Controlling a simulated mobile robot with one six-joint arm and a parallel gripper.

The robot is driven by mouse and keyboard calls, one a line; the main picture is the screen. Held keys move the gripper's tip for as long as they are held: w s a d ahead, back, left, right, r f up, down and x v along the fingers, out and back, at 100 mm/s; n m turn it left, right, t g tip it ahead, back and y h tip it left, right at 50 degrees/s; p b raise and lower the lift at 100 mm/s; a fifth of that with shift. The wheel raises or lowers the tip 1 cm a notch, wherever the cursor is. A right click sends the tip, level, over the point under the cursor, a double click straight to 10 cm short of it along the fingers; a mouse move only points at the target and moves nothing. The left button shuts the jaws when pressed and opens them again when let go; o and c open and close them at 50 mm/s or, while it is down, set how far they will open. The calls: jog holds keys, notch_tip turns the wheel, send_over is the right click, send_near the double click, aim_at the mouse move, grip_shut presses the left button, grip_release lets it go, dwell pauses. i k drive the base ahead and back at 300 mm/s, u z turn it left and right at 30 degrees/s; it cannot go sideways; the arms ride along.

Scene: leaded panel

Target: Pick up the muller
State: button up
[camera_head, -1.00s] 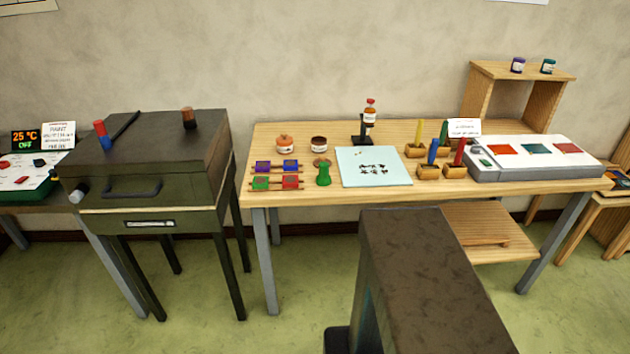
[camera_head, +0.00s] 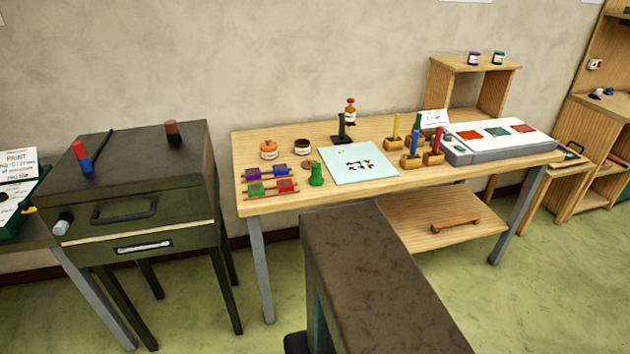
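The green piece (camera_head: 316,175), which looks like the muller, stands upright on the wooden table (camera_head: 400,184) near its front edge. It has a round knob and a wider foot. It is just left of a pale blue-white slab (camera_head: 378,174) that has small dark pieces on it. Nothing covers the green piece. My gripper is not in view, so its opening cannot be seen.
Small coloured blocks (camera_head: 254,189) on a rack lie left of the green piece, with two jars (camera_head: 268,149) behind. Coloured sticks in wooden holders (camera_head: 411,161) stand right of the slab. A dark cabinet (camera_head: 140,180) stands left of the table.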

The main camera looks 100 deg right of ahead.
aim_at(316, 180)
jog(key=u, duration=0.45)
jog(key=k, duration=0.15)
jog(key=z, duration=2.95)
jog(key=k, duration=0.6)
jog(key=u, duration=0.4)
jog(key=i, duration=0.15)
jog(key=z, duration=0.25)
